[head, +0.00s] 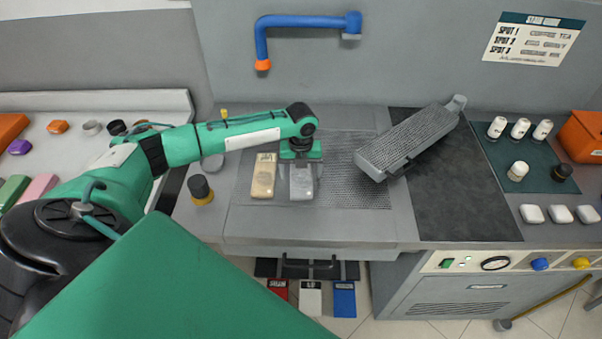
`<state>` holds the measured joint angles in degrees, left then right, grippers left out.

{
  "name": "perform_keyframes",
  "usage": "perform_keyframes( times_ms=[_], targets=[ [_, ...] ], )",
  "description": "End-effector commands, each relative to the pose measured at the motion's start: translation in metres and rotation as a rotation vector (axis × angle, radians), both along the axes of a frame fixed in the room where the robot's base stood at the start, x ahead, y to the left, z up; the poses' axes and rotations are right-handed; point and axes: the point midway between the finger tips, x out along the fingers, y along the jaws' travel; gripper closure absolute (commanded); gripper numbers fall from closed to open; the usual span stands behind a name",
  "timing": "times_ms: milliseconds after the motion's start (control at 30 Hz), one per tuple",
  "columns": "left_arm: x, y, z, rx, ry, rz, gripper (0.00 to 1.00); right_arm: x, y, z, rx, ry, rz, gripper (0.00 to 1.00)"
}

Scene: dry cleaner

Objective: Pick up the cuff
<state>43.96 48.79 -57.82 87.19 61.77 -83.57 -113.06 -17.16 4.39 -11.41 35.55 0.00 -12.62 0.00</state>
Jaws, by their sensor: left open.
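Two small flat pieces that could be the cuff lie side by side on the grey perforated board. One is a tan piece (262,176); the other is a light grey piece (301,183). I cannot tell for sure which is the cuff. My left gripper (301,164) is open and points down at the far end of the light grey piece, hiding that end. I cannot tell whether its fingers touch the piece. The tan piece is just left of the gripper, apart from it. My right gripper is not in view.
A dark-capped bottle (200,189) stands left of the tan piece. A blue pipe arm (305,22) is on the back wall. The board's front strip is clear.

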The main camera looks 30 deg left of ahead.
Motion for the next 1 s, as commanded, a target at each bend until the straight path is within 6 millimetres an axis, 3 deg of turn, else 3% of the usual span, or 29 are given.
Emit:
perform_keyframes(
  times_ms=[200, 400, 467, 767, 1000],
  targets=[
    [0.0, 0.0, -0.001, 0.0, 0.0, 0.0, 0.15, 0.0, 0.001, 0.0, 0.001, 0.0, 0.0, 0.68],
    [0.0, 0.0, -0.001, 0.0, 0.0, 0.0, 0.54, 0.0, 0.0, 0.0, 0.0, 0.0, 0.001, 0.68],
    [0.0, 0.0, -0.001, 0.0, 0.0, 0.0, 0.63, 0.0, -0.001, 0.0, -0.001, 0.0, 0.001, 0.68],
    [0.0, 0.0, 0.001, 0.0, 0.0, 0.0, 0.63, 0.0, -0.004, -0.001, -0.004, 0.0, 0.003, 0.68],
    [0.001, 0.0, 0.022, 0.0, -0.003, -0.002, 0.63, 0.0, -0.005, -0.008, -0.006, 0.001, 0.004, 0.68]
  ],
)
